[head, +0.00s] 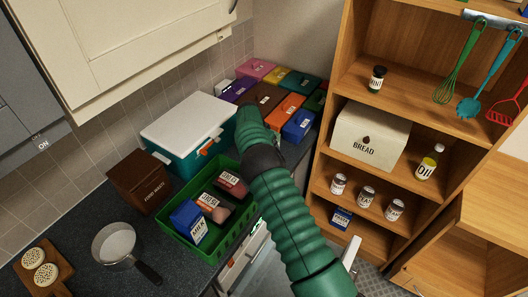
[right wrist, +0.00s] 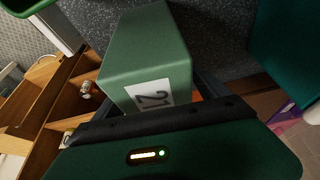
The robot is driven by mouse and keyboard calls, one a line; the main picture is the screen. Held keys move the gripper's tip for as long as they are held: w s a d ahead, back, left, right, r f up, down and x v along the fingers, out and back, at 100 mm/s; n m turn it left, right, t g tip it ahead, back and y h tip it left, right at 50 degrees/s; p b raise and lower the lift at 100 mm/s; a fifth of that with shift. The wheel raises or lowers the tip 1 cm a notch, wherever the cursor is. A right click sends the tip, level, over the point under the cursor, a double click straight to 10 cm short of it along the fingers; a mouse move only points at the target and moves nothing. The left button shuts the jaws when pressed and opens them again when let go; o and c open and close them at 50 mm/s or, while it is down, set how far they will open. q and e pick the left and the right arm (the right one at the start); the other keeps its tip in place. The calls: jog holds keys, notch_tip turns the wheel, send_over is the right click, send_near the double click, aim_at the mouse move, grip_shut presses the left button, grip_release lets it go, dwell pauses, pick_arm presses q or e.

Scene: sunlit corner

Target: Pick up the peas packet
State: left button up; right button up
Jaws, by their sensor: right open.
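My left gripper is out of view.
A green crate (head: 166,231) with several packets stands left of my arm. Behind it is a white-lidded cooler (head: 190,120). A brown box (head: 139,180) and a pan (head: 115,242) are further left. A wooden shelf (head: 322,150) stands to the right.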

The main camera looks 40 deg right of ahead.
jog(key=shift+d+f+b, duration=0.1)
jog(key=shift+f+b, duration=0.15)
jog(key=shift+b, duration=0.05)
dwell(0.5)
grip_shut()
dwell(0.5)
